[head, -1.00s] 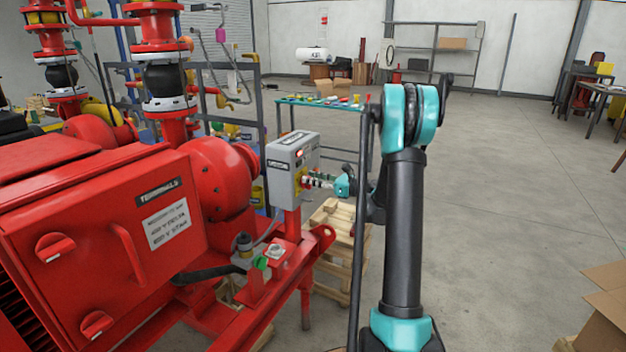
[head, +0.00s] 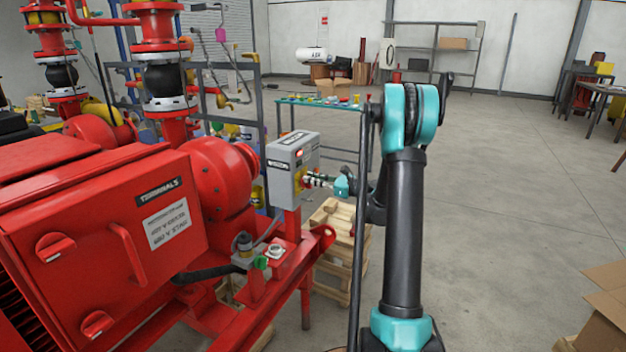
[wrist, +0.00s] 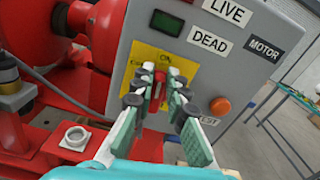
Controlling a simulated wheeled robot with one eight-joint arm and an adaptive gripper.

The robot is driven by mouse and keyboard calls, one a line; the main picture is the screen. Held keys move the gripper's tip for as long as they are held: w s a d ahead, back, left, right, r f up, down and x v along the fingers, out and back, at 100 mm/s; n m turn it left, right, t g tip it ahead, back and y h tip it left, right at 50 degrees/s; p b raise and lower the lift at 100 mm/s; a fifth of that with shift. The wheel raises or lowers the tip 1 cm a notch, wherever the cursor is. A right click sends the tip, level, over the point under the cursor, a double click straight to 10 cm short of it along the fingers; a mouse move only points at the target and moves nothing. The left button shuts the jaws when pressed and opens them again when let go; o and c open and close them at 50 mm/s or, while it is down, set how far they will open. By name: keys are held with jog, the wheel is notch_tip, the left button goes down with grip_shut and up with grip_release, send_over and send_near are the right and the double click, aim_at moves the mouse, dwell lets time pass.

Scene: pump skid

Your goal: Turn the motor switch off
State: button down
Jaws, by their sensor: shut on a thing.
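The motor switch is a red handle (wrist: 157,90) on a yellow plate (wrist: 143,58) on the grey motor box (wrist: 205,70). The plate shows an ON mark above the handle, and the handle stands roughly upright toward it. My gripper (wrist: 160,98) is shut on the handle, with a green-padded finger on each side. The fingers hide the lower part of the plate. In the head view the grey box (head: 286,168) stands on the red skid, and my gripper (head: 313,180) meets its right face.
LIVE and DEAD labels are above. A red motor (head: 222,180) is left of the box, and a wooden pallet (head: 335,235) lies beyond the skid. Open floor is to the right.

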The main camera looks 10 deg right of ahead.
aim_at(302, 185)
jog(key=n, duration=0.4)
jog(key=s+f+n, duration=0.1)
jog(key=n, duration=0.3)
jog(key=a+n, duration=0.1)
jog(key=n, duration=0.3)
jog(key=shift+s+a+f+n, duration=0.1)
jog(key=shift+s+f+n, duration=0.2)
jog(key=shift+f, duration=0.05)
jog(key=shift+f+n, duration=0.2)
jog(key=shift+n, duration=0.7)
jog(key=shift+f+n, duration=0.15)
jog(key=shift+n, duration=0.75)
jog(key=c, duration=1.5)
grip_release()
jog(key=shift+c, duration=0.2)
jog(key=shift+s, duration=0.1)
jog(key=v, duration=1.2)
